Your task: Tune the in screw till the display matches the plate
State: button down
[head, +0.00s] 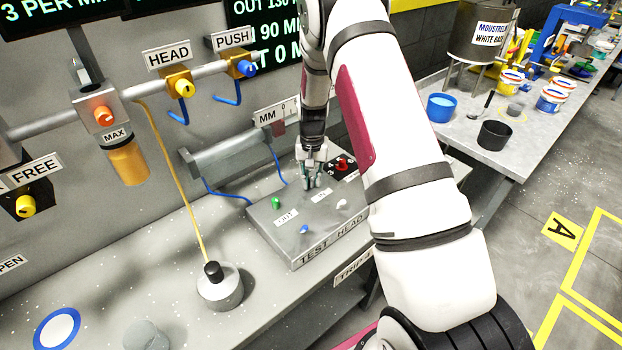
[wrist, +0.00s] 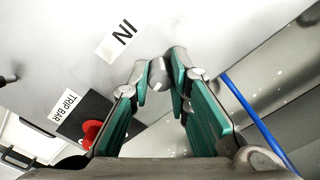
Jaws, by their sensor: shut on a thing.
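My gripper (head: 312,180) points down at the top of the grey TEST HEAD box (head: 290,238). In the wrist view my gripper (wrist: 160,82) has its teal-padded fingers closed on the small grey slotted in screw (wrist: 158,74), beside the IN label (wrist: 122,40). In the head view the fingers hide the screw. The dark display (head: 262,12) at the top shows green text, with "OUT 130", "90 MI" and "T 0 M" readable; my arm and the picture edge cut off the rest. A white plate reading "TRIP 4" (head: 352,272) is partly covered by my arm.
A red knob (head: 342,163) on a black TRIP BAR patch is close to my gripper. Green (head: 276,203), blue (head: 304,229) and white (head: 341,204) parts stand on the box. A blue hose (wrist: 250,112) runs beside my fingers. A grey cylinder (head: 225,160) lies behind.

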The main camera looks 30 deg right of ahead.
aim_at(312, 178)
jog(key=shift+n, duration=0.4)
jog(key=c, duration=1.5)
grip_release()
jog(key=shift+r, duration=0.1)
notch_tip(312, 178, up, 12)
jog(key=shift+f, duration=0.1)
